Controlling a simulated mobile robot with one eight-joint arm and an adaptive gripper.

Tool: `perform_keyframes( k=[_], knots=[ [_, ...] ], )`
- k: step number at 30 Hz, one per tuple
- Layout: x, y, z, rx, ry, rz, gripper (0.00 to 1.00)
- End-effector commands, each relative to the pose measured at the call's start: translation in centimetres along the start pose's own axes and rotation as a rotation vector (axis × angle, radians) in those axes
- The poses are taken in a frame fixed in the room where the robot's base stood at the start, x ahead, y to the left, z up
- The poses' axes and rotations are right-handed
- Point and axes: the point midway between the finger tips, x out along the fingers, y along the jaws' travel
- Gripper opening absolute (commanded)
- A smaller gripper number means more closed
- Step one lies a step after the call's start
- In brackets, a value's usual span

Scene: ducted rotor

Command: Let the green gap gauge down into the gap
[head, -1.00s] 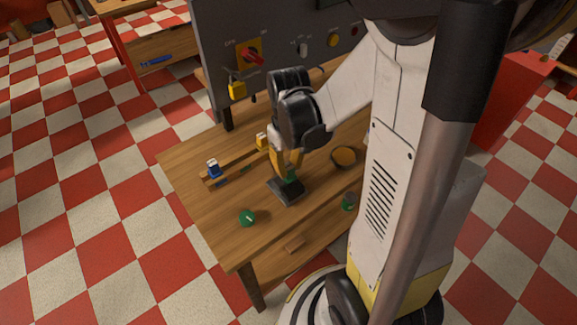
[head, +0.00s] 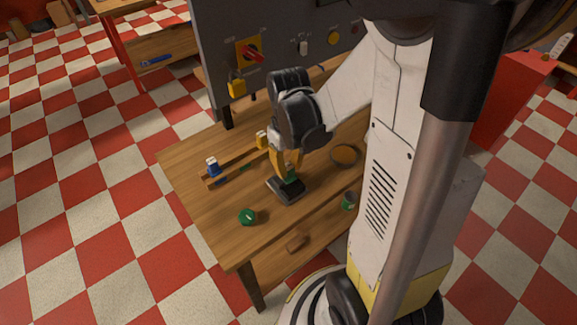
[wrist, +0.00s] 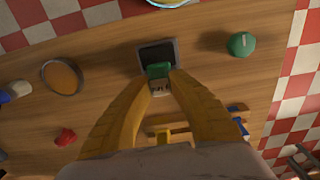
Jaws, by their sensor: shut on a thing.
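My gripper (head: 288,172) is shut on the green gap gauge (head: 292,177), with one yellow finger on each side of it. In the wrist view the gauge (wrist: 158,71) sits between the fingertips (wrist: 160,84), with a pale marked face below the green part. A dark, square-edged block (head: 286,193) lies on the wooden table directly below the gauge. In the wrist view the gauge overlaps the near edge of this block (wrist: 157,53). I cannot tell whether they touch, and the gap itself is not clearly visible.
A green round piece (head: 247,217) and an amber-topped disc (head: 345,156) lie on the table (head: 215,205) on either side. A wooden rack (head: 235,170) with blue and yellow pieces stands behind left. A grey panel (head: 280,50) rises at the back. A red piece (wrist: 65,137) shows in the wrist view.

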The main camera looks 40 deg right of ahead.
Motion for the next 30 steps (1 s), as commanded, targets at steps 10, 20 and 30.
perform_keyframes(
  k=[10,20,30],
  knots=[
    [0.6,0.0,0.0,0.000,0.000,0.000,0.00],
    [1.1,0.0,0.0,0.000,0.000,0.000,0.00],
    [1.6,0.0,0.0,0.000,0.000,0.000,0.00]
  ],
)
